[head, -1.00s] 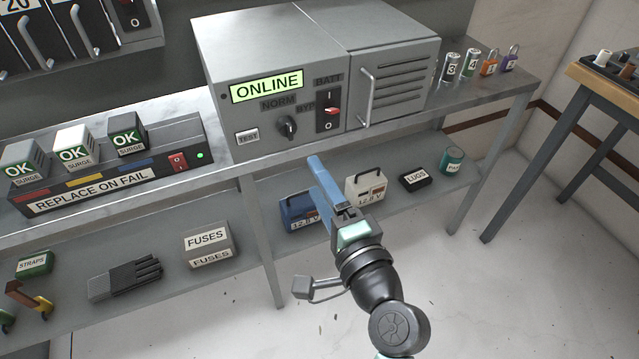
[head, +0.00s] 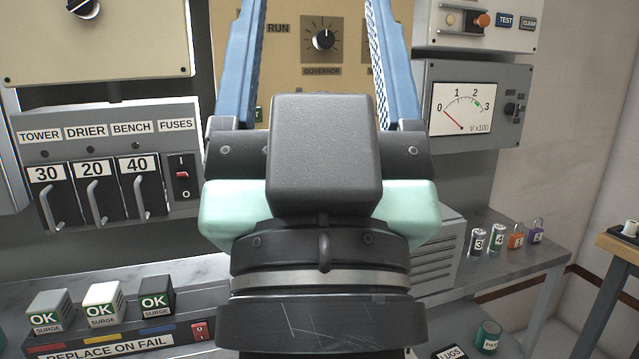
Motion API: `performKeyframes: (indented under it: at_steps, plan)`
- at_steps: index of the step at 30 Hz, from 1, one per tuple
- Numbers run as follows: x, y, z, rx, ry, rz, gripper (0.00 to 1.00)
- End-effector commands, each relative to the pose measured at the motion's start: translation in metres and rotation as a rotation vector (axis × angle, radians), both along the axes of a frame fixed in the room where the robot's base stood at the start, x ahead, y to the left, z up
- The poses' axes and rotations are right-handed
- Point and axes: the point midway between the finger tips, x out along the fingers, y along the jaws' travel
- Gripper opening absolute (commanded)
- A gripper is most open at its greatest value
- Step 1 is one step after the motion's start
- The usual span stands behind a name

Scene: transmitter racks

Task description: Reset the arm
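My gripper (head: 318,60) fills the middle of the head view, raised close to the camera and pointing up. Its two blue fingers stand wide apart with nothing between them, so it is open and empty. The fingertips run past the top edge of the picture. Behind the gap is a tan panel with a governor knob (head: 324,40). My gripper hides most of the grey unit on the bench; only its right vented side (head: 437,255) shows.
A breaker panel (head: 105,165) is at the left, and a voltmeter box (head: 465,105) at the right. Surge blocks (head: 103,303) stand on the replace-on-fail strip at lower left. Numbered cylinders (head: 479,241) and padlocks (head: 516,237) stand on the bench at right. A side table (head: 620,245) is at far right.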

Motion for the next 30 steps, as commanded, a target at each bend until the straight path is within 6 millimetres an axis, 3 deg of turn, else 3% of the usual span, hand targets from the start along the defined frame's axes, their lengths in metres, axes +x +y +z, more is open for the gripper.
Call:
performKeyframes:
  at_steps: [1,3,18,24,30]
  plan:
    - [-0.017,0.000,0.032,-0.021,-0.052,-0.046,0.73]
    - [-0.010,-0.001,0.059,-0.017,-0.032,-0.038,0.73]
    - [-0.008,-0.001,0.207,-0.013,-0.025,-0.031,0.73]
    - [-0.008,-0.001,0.238,-0.013,-0.024,-0.031,0.73]
    - [-0.008,-0.001,0.242,-0.013,-0.024,-0.031,0.73]
